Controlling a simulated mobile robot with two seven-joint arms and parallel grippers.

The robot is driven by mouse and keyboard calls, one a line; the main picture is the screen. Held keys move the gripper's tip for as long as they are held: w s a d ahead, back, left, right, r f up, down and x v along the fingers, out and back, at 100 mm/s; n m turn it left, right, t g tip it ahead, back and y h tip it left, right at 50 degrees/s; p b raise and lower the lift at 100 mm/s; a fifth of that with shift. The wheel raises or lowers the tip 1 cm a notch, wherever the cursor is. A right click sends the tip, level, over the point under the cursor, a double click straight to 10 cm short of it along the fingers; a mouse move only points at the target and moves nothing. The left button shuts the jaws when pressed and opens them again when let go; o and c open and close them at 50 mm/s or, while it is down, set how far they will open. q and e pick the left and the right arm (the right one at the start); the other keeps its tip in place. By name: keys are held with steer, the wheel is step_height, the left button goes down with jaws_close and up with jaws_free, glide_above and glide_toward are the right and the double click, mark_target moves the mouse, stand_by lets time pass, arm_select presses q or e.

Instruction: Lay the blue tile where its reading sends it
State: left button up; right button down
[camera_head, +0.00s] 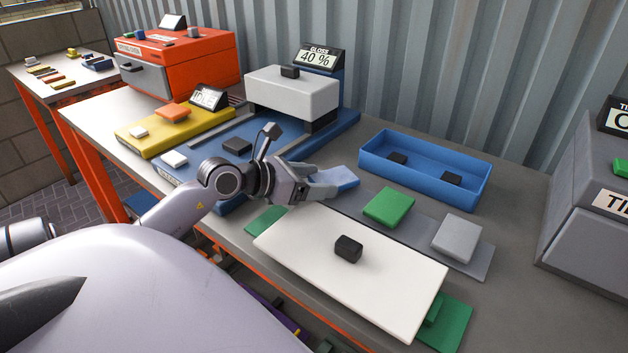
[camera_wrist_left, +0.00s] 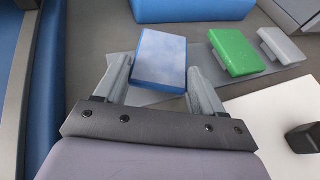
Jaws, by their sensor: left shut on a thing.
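My left gripper (camera_head: 318,190) is shut on the blue tile (camera_head: 338,180), a flat light-blue-topped block. In the left wrist view the tile (camera_wrist_left: 160,62) sits between the two fingertips, over the left end of a grey strip (camera_head: 469,262). I cannot tell whether it touches the strip. A green tile (camera_head: 388,207) and a grey tile (camera_head: 457,238) lie in a row on that strip. The gloss meter's display (camera_head: 316,58) behind reads 40 %. My right gripper is not in view.
A blue tray (camera_head: 425,188) with two dark pieces stands behind the strip. A white board (camera_head: 330,275) with a black block (camera_head: 348,248) lies in front. A yellow device (camera_head: 155,143) and an orange cabinet (camera_head: 190,65) stand left, a grey box (camera_head: 590,220) right.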

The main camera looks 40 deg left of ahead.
arm_select(q)
steer(key=shift+f, duration=0.1)
steer(key=o, duration=1.3)
steer(key=shift+o, duration=0.2)
steer(key=shift+r, duration=0.3)
steer(key=shift+s, duration=0.3)
steer(key=v, duration=1.1)
steer(key=shift+s+r+b, duration=0.1)
steer(key=shift+s+b, duration=0.05)
steer(key=shift+b, duration=0.15)
steer(key=shift+s+a, duration=0.1)
